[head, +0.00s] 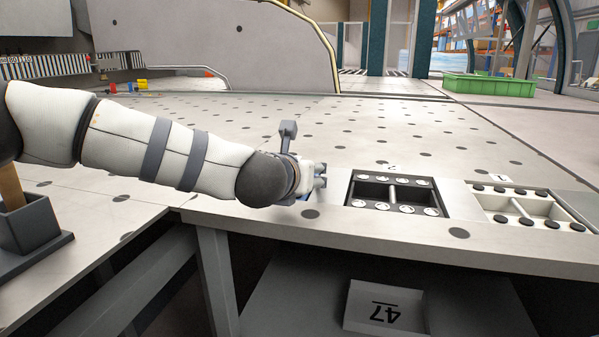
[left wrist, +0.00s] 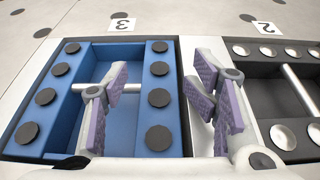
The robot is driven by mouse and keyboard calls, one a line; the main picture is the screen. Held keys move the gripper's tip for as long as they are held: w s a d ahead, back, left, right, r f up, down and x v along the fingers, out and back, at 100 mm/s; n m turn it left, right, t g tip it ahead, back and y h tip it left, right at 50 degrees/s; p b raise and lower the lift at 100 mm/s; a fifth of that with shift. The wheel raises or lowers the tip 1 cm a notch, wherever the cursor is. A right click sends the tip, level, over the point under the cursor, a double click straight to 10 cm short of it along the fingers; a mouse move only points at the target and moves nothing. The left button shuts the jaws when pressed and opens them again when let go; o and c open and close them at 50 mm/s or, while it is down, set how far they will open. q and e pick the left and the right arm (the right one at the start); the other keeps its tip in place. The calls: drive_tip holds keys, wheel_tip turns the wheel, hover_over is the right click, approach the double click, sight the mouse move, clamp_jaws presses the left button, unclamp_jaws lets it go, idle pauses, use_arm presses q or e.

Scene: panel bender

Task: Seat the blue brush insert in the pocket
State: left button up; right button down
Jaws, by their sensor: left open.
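The blue brush insert (left wrist: 65,120) has two rows of black round discs and a crossbar over its recess. It lies in the table area marked 3, inside a thin dark outline; I cannot tell whether it is flush. In the head view my arm hides nearly all of it. My left gripper (head: 320,176) is low over the table. In the left wrist view my left gripper (left wrist: 162,95) is open, its purple pads on either side of the insert's right disc row. One finger is over the recess, the other near the right edge. My right gripper is out of view.
A black insert (head: 392,191) with silver discs, marked 2, sits right of the gripper. A white insert (head: 525,209) with black discs is further right. A grey holder (head: 32,232) stands left.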

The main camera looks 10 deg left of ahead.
use_arm(q)
drive_tip(key=v, duration=1.1)
drive_tip(key=shift+s+f, duration=0.1)
drive_tip(key=shift+f, duration=0.3)
drive_tip(key=shift+s+r, duration=0.35)
drive_tip(key=shift+s, duration=0.1)
drive_tip(key=shift+r, duration=0.1)
